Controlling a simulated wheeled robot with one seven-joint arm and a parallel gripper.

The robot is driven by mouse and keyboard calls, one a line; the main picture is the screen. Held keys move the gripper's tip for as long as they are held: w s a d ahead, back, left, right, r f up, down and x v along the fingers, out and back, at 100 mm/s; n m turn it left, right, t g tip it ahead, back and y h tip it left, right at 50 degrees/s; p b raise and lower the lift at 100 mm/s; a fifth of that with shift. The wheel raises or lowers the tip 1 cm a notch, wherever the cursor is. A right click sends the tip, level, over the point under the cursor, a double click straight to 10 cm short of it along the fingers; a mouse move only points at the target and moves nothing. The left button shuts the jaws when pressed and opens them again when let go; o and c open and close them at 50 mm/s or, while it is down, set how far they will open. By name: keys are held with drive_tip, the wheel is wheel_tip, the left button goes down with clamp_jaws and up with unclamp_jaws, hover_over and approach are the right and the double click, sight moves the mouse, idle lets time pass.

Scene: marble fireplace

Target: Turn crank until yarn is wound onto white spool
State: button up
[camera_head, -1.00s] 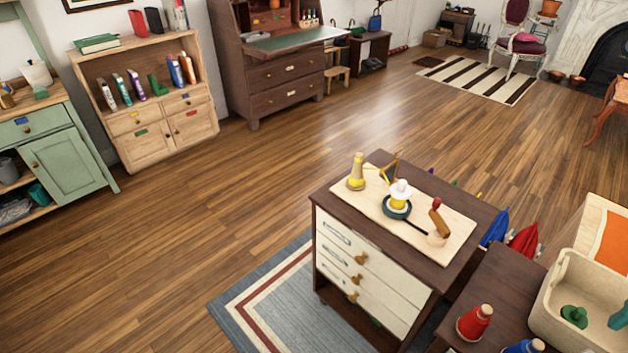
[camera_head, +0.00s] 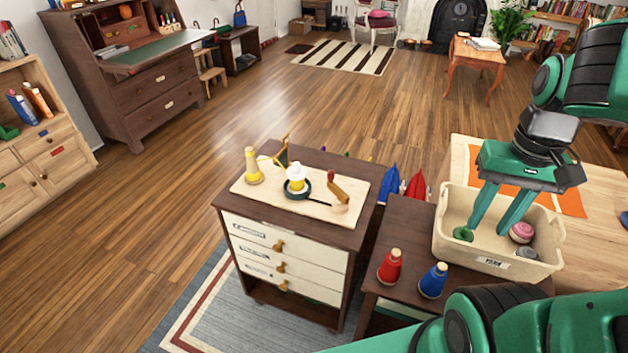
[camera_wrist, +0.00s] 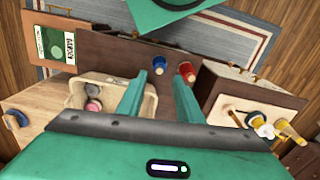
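The winder's pale board (camera_head: 262,187) lies on top of the small drawer cabinet. A white spool (camera_head: 296,170) stands upright on it over a dark green round base, with yellow showing below its white top. The crank (camera_head: 338,192), a brown arm with a red knob, is at the board's right end. A yellow yarn cone (camera_head: 252,166) stands at the left end; a thin guide stands behind the spool. The winder also shows at the right of the wrist view, with the spool (camera_wrist: 264,130). My gripper (camera_head: 491,230) is open and empty, over the cream bin, right of the winder.
The cream bin (camera_head: 497,262) holds yarn balls. Red (camera_head: 390,267) and blue (camera_head: 432,281) cones stand on the dark side table, between bin and cabinet. Folded blue and red umbrellas (camera_head: 389,185) are behind the table. The floor left of the cabinet (camera_head: 130,230) is clear.

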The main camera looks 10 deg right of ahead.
drive_tip(key=w+a+n, duration=0.2)
drive_tip(key=w+n, duration=0.1)
drive_tip(key=w, duration=0.7)
drive_tip(key=n, duration=0.7)
hover_over(341, 191)
wheel_tip(341, 191, down, 6)
wheel_tip(341, 191, down, 10)
drive_tip(key=shift+f, duration=0.15)
clamp_jaws()
